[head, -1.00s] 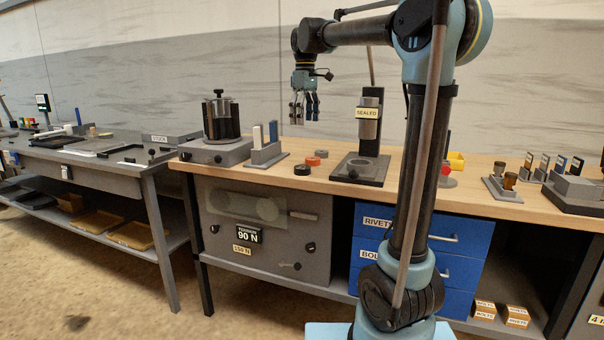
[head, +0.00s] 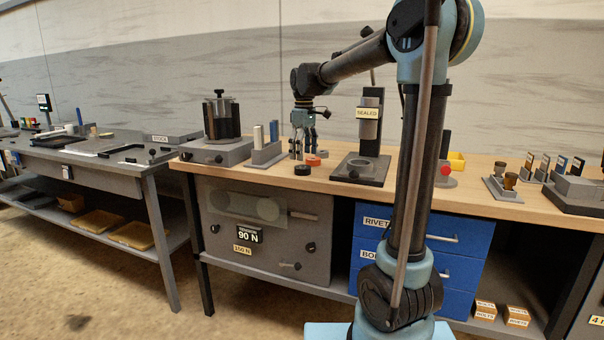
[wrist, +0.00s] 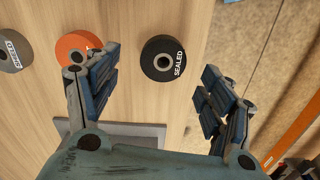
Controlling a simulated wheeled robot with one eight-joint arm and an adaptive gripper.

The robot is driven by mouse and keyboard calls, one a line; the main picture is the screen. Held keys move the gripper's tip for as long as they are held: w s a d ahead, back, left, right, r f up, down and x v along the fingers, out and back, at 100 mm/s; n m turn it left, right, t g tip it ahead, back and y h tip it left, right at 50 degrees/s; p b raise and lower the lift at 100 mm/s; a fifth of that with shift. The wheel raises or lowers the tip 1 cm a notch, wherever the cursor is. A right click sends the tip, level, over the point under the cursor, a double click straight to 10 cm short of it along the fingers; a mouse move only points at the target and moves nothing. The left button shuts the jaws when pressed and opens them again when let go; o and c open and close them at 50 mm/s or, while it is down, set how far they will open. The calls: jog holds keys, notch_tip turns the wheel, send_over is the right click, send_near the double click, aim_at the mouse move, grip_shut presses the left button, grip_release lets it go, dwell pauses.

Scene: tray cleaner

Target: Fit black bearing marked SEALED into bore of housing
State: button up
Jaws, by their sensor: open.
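The black bearing (wrist: 163,58) marked SEALED lies flat on the wooden bench. It shows in the head view (head: 303,169) as the nearest of three rings. My gripper (head: 303,154) is open, low over the bench at the rings. A press-like stand (head: 357,171) with a grey cylinder labelled SEALED (head: 368,113) stands right of the rings. I cannot tell for sure which part is the housing, and no bore is clearly visible.
An orange ring (wrist: 75,48) and a grey ring (wrist: 12,52) lie left of the bearing in the wrist view. A holder (head: 265,153) with upright white and blue pieces stands left of the rings. The bench front edge (head: 320,197) is close.

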aim_at(303, 167)
jog(key=shift+s+a+f, duration=0.1)
jog(key=shift+a+f, duration=0.05)
jog(key=shift+f, duration=2.4)
jog(key=c, duration=1.3)
